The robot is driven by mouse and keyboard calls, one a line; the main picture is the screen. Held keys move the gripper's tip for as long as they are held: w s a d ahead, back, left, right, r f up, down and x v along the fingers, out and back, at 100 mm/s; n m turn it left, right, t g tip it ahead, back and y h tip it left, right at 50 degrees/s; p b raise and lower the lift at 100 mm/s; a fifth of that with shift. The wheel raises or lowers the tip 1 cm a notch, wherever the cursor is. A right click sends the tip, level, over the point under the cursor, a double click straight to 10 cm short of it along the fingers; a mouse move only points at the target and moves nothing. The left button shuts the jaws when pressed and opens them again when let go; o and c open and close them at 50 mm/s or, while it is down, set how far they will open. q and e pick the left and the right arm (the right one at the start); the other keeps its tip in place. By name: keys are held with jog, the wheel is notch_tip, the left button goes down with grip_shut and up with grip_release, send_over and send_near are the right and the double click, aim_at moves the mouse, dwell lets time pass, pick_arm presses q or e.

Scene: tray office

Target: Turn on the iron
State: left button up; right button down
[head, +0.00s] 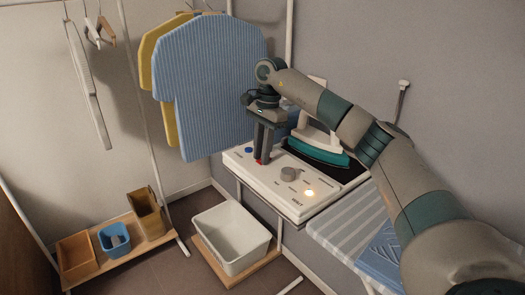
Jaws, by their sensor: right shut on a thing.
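The iron (319,149), white with a teal lower part, rests on a dark pad at the back of a white control panel (268,186). The panel carries a blue button (248,150), a grey round knob (289,174) and a glowing warm-coloured lamp (309,193). My right gripper (262,161) points down onto the panel, between the blue button and the knob. It is shut on a small red switch, mostly hidden by the fingers. The panel's lettering is too small to read. My left gripper is out of view.
A striped ironing board (345,221) with a folded blue cloth (384,250) adjoins the panel at the right. Blue and yellow shirts (209,85) hang behind my gripper. A white bin (231,239) stands below. Small boxes (115,238) sit on a low shelf at the left.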

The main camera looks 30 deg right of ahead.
jog(key=c, duration=1.6)
grip_release()
jog(key=shift+o, duration=0.2)
jog(key=shift+r, duration=0.1)
